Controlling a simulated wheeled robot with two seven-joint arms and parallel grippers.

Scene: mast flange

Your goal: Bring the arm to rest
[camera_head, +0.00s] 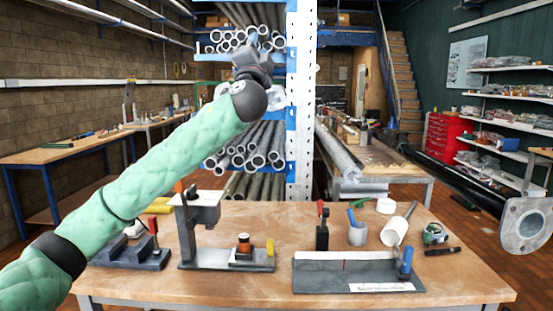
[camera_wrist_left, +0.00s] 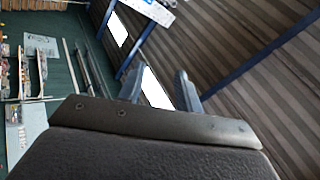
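My left arm (camera_head: 150,165), in a green padded sleeve, reaches up from the lower left in the head view. Its gripper (camera_head: 260,45) is raised high above the workbench, in front of the pipe rack in the picture, and points upward. In the left wrist view the two fingers (camera_wrist_left: 158,85) stand apart with nothing between them, only the ceiling and a bright window behind. The gripper is open and empty. My right arm and right gripper are not in view.
A wooden workbench (camera_head: 230,293) holds a grey fixture (camera_head: 345,275), a clamp stand (camera_head: 187,235) and several small tools. A black mast (camera_head: 440,175) with a grey flange (camera_head: 524,226) slants in at the right. A pipe rack (camera_head: 299,120) stands behind. The bench's front right is bare.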

